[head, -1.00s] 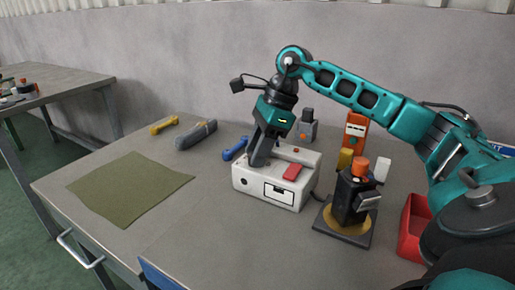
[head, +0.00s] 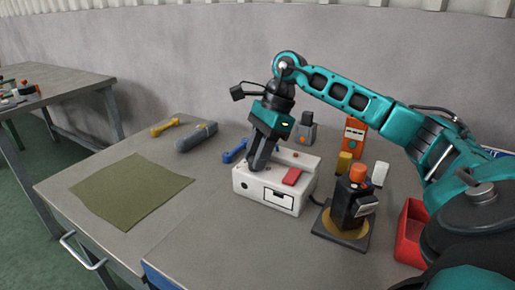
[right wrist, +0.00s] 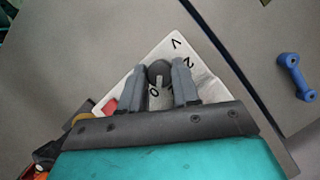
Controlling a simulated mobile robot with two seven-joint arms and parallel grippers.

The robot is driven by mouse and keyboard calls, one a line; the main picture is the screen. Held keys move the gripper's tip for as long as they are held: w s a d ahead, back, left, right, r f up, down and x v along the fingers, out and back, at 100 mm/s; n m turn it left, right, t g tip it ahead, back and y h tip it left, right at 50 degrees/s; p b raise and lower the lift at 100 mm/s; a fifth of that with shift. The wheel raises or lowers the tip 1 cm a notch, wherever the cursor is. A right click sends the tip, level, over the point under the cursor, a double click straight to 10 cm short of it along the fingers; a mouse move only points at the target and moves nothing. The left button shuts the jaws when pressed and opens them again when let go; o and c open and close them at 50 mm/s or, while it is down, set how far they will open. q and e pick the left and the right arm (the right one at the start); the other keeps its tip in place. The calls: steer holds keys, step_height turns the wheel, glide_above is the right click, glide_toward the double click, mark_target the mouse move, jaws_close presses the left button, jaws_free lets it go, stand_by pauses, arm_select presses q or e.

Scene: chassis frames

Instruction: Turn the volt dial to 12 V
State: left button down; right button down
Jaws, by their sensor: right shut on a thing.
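Printed marks "V", "2" and "0" show around the knob on the white panel (right wrist: 146,50). Other marks are hidden by the fingers. My left gripper is out of view.
A black device with an orange top (head: 349,206) stands right of the box. A red bin (head: 409,240) is farther right. A blue dumbbell-shaped piece (right wrist: 295,76) lies behind the box. An olive mat (head: 130,196) covers the left; the table between mat and box is clear.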

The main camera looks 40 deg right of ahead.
steer(key=shift+w+r+n+g+p, duration=0.1)
steer(key=shift+r+n+g+p, duration=0.15)
steer(key=shift+n+p, duration=0.45)
steer(key=shift+n+g, duration=0.45)
steer(key=shift+n, duration=0.65)
steer(key=shift+w+f+n+g+p, duration=0.1)
steer(key=shift+n+g+p, duration=0.25)
steer(key=shift+n, duration=0.55)
steer(key=shift+n+g, duration=0.45)
steer(key=shift+n, duration=0.65)
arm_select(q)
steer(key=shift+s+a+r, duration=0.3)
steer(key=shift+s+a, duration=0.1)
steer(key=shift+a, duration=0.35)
arm_select(e)
steer(key=shift+f+n+h, duration=0.1)
steer(key=shift+n+h, duration=0.2)
steer(key=shift+n, duration=0.5)
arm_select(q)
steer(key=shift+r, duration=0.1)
arm_select(e)
steer(key=c, duration=0.8)
jaws_free()
